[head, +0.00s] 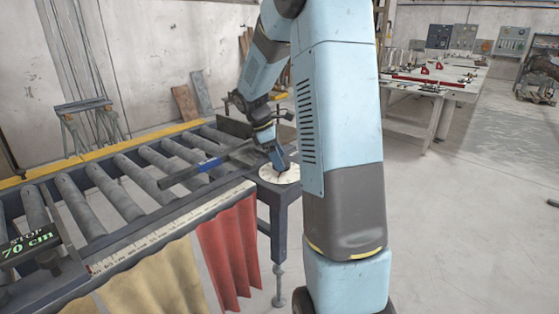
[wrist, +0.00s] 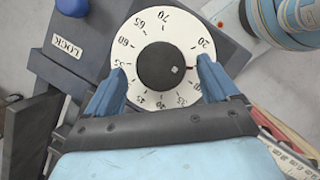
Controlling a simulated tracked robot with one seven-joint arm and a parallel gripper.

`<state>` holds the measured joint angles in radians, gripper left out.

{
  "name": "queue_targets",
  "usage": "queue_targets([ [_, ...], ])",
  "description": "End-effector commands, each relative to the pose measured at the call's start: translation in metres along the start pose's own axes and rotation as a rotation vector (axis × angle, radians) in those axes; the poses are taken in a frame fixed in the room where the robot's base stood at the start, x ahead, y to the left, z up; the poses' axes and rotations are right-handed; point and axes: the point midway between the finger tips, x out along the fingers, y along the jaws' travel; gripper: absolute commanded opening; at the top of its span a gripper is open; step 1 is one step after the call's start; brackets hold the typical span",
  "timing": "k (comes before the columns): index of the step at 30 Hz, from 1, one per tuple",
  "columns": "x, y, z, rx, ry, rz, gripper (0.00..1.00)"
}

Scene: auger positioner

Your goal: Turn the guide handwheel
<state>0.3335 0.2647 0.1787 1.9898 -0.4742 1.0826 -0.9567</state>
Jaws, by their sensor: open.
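The guide handwheel is a white dial with black numbers around its rim (wrist: 165,32) and a dark round hub (wrist: 168,66) at its middle. A small red mark shows beside the hub. It also shows in the head view as a pale disc (head: 283,175) at the end of the roller table. My gripper (wrist: 162,72) is open, one blue finger over the left of the dial and one over its right, with the hub between them. I cannot tell whether the fingers touch the dial. In the head view my gripper (head: 281,163) points down at the disc.
A LOCK label (wrist: 67,46) and a blue knob (wrist: 73,7) are left of the dial. The roller conveyor (head: 120,190) runs to the left, with a STOP 70 cm sign (head: 30,243) on it. Red (head: 230,250) and yellow curtains hang below. Workbenches (head: 430,90) stand behind right; floor there is clear.

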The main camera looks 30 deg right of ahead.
Motion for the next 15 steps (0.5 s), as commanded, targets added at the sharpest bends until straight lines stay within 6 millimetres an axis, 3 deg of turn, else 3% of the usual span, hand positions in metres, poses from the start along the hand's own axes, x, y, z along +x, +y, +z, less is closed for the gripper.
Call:
queue_targets([
  [6,0.0130,-0.0004,0.0000,0.000,0.001,-0.001,0.88],
  [15,0.0137,-0.0003,0.0000,0.001,0.001,-0.001,0.86],
])
